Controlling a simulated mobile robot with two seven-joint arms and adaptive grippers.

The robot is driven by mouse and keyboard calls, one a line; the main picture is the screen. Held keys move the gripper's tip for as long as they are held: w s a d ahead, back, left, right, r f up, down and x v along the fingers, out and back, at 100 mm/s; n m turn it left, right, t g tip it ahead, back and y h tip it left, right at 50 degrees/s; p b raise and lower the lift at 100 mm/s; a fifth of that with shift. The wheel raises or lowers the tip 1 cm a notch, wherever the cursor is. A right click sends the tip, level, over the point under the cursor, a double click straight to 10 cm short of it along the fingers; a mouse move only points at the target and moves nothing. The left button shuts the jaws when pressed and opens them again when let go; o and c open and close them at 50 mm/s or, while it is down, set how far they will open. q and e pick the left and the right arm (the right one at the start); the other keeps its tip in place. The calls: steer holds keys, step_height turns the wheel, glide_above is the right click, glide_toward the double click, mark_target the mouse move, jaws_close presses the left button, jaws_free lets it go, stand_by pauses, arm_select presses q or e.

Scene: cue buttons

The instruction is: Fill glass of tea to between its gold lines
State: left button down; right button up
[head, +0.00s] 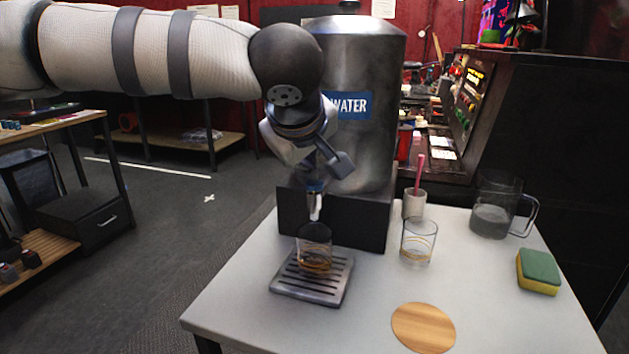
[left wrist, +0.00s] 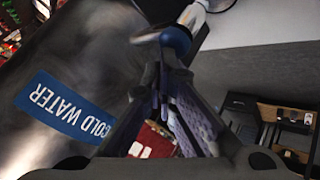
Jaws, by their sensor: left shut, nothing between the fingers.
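A glass (head: 314,249) with amber-brown liquid low in it stands on the slatted drip tray (head: 311,288), under the spout (head: 315,207) of a metal dispenser (head: 366,140) labelled cold water. Whether the liquid lies between gold lines is too small to tell. A second glass (head: 418,243) with gold lines stands to the right and looks empty. My left gripper (head: 340,165) is shut and empty at the dispenser's tap, above the tray. In the left wrist view its fingers (left wrist: 165,75) meet near the blue-and-white tap (left wrist: 177,38); contact is unclear. My right gripper is out of view.
On the white table (head: 250,309) are a round wooden coaster (head: 423,328), a green-and-yellow sponge (head: 538,272), a glass jug (head: 492,212) with some greyish contents, and a small cup (head: 414,203) holding a pink stick.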

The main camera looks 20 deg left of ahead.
mark_target(309, 182)
arm_select(q)
steer(key=shift+f, duration=0.4)
stand_by(2.1)
steer(key=shift+r, duration=1.05)
steer(key=shift+r, duration=2.5)
